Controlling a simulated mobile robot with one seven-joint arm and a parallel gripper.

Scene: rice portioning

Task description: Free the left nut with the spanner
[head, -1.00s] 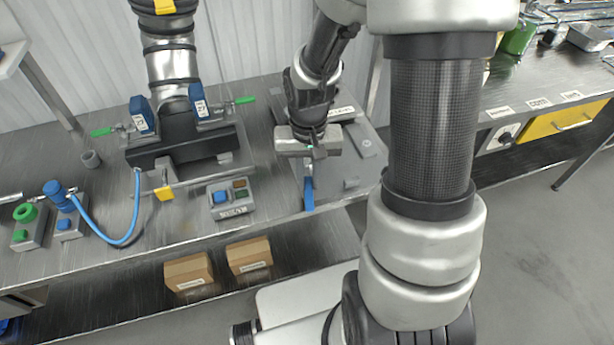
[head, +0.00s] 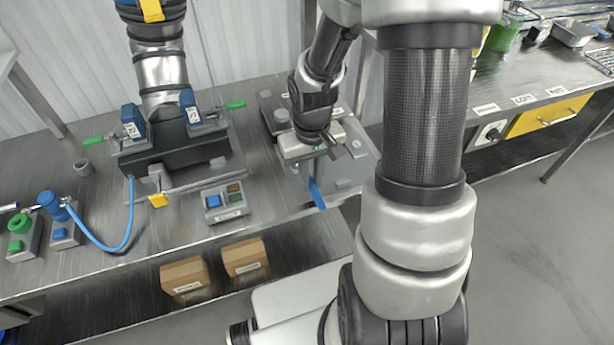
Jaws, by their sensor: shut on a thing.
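My gripper (head: 316,158) is above the grey plate at the right part of the near bench, its jaws pointing down. It is shut on what looks like the spanner. A blue bar (head: 317,193), which looks like the spanner's handle, shows below the jaws and reaches toward the bench's front edge. The spanner's working end is hidden by the gripper. The left nut cannot be made out, so I cannot tell whether the spanner touches it.
To the left stands a dark clamp fixture (head: 178,157) with blue-tagged, green-handled valves under a thick duct (head: 160,70). A button box (head: 225,202) sits in front of it. A blue hose (head: 118,247) curves along the bench. Cardboard boxes (head: 187,277) lie on the lower shelf.

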